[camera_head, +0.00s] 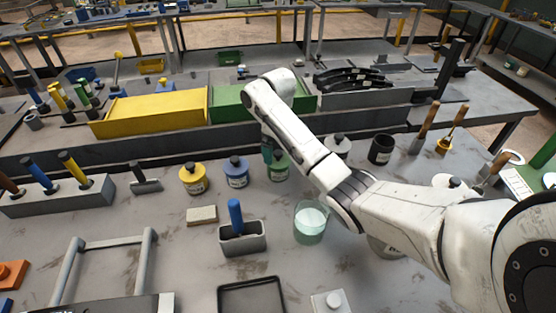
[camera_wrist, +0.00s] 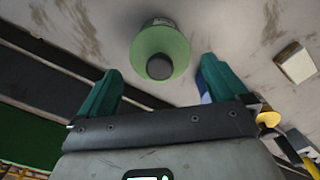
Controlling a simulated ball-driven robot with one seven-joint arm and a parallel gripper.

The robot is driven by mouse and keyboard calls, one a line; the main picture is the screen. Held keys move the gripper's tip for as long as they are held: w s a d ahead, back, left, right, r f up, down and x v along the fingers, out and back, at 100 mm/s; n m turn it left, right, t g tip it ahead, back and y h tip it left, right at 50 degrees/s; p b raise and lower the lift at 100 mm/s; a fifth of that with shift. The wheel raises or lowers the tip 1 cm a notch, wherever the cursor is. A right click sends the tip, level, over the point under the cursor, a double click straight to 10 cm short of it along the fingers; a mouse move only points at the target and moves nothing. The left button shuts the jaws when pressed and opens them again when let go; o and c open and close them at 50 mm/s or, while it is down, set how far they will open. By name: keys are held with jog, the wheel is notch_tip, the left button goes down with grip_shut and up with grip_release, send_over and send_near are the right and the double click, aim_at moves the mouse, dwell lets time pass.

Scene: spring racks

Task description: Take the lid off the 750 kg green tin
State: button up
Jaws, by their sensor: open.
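The green tin (camera_head: 279,168) stands on the grey bench, partly hidden by my gripper in the head view. In the wrist view the green tin (camera_wrist: 147,42) shows its round green lid with a dark knob (camera_wrist: 159,67) on top. The lid is on the tin. My gripper (camera_head: 268,153) is just above and beside the tin. Its two teal fingers are spread wide in the wrist view, with the knob between and slightly ahead of them and nothing held. The weight marking on the tin is not readable.
A blue tin (camera_head: 236,172) and a yellow tin (camera_head: 193,179) stand to the left. A white tin (camera_head: 337,147) and a dark cup (camera_head: 381,150) stand to the right. A glass beaker (camera_head: 310,222) and a grey holder with a blue handle (camera_head: 242,240) are in front. A raised rack runs behind.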

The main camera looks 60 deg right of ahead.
jog(key=shift+f, duration=1.45)
jog(key=shift+c, duration=0.2)
jog(key=c, duration=0.8)
jog(key=shift+r, duration=0.1)
